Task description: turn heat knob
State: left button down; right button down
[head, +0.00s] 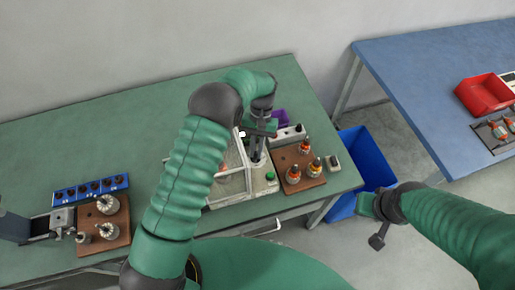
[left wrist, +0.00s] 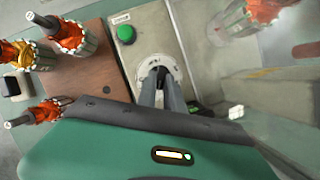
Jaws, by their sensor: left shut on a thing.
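The heat knob (left wrist: 159,71) is a dark knob on a round pale dial on the top of a beige machine (head: 262,183). A green button (left wrist: 125,34) sits near the dial; it also shows in the head view (head: 270,176). My left gripper (left wrist: 162,88) points down at the dial, its two fingers shut on the knob. In the head view my left gripper (head: 257,155) stands over the machine and hides the knob. My right gripper (head: 374,225) hangs in front of the blue bin, away from the machine; its jaw state is unclear.
A brown board (head: 315,181) with orange-topped armatures lies right of the machine. A clear guarded enclosure (head: 230,185) adjoins it on the left. A second board (head: 122,238) with pale armatures and a blue rack (head: 66,195) lie left. A blue bin (head: 365,158) stands beyond the bench's right edge.

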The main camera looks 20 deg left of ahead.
pick_arm(q)
jog(key=shift+a+n+h, duration=0.1)
jog(key=shift+n+h, duration=0.3)
jog(key=shift+n, duration=0.4)
jog(key=c, duration=1.5)
grip_release()
jog(key=shift+o, duration=0.2)
jog(key=v, duration=1.6)
jog(key=shift+r, duration=0.35)
jog(key=shift+o, duration=0.3)
jog(key=shift+w, duration=0.1)
